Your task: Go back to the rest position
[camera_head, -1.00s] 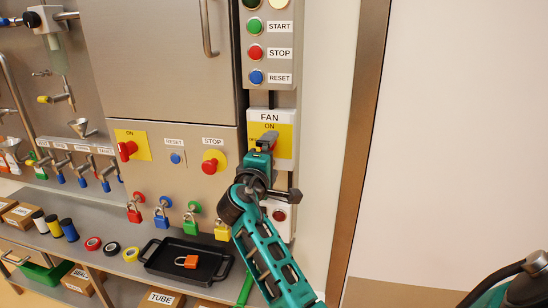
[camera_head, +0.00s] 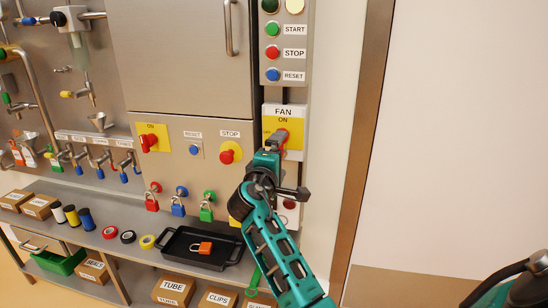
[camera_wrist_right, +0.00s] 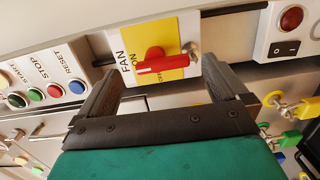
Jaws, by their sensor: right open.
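My right gripper (camera_head: 268,152) is in front of the FAN switch box (camera_head: 283,112) on the wall panel. The right wrist view shows its two dark fingers (camera_wrist_right: 160,75) spread apart, with nothing held. The red handle (camera_wrist_right: 163,64) of the FAN switch, on its yellow plate, appears between and beyond the fingers; I see no finger closed on it. In the head view the gripper partly covers the switch. My left gripper is in neither view.
Control buttons (camera_head: 272,52) are above the switch. Hanging padlocks (camera_head: 178,206) and a black tray (camera_head: 176,254) with an orange padlock (camera_head: 201,247) are to the lower left. A brown post (camera_head: 357,150) stands to the right, with plain wall beyond.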

